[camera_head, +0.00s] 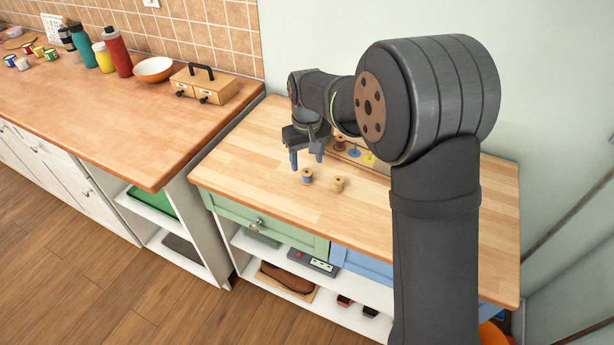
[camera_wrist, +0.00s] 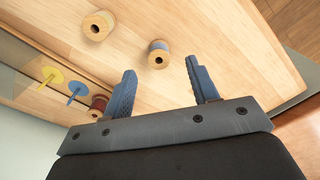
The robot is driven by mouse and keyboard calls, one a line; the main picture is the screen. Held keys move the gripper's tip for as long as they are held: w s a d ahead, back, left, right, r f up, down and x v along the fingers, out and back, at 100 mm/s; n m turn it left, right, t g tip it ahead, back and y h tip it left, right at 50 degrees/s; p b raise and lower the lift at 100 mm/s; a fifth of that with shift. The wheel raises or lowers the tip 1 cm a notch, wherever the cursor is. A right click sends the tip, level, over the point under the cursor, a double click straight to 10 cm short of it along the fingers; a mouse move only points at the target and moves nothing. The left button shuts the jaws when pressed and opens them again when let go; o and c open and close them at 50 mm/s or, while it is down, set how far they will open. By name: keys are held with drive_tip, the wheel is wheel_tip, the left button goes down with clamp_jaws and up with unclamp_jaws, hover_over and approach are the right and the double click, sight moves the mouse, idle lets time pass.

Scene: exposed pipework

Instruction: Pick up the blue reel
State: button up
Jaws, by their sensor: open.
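The blue reel (camera_head: 307,176) is a small wooden spool with a dark blue-grey winding, standing upright on the wooden worktop. It also shows in the wrist view (camera_wrist: 158,56), just ahead of the space between the fingertips. My gripper (camera_head: 307,160) is open and empty, fingers pointing down. In the head view it is just behind the reel and a little above the worktop, apart from it. The gripper's blue fingers also show in the wrist view (camera_wrist: 161,72), spread on either side.
A tan reel (camera_head: 339,185) stands close to the right of the blue one. A board with a red-brown reel (camera_wrist: 98,105), a blue disc (camera_wrist: 77,91) and a yellow disc (camera_wrist: 52,76) lies behind. The worktop's front left is clear.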

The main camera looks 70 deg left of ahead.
sight(307, 170)
drive_tip(key=shift+w+a+f, duration=0.1)
drive_tip(key=shift+a+f, duration=0.05)
drive_tip(key=shift+f, duration=1.2)
drive_tip(key=shift+w+a+f, duration=0.1)
drive_tip(key=shift+a+f, duration=0.05)
drive_tip(key=shift+f, duration=1.2)
drive_tip(key=c, duration=1)
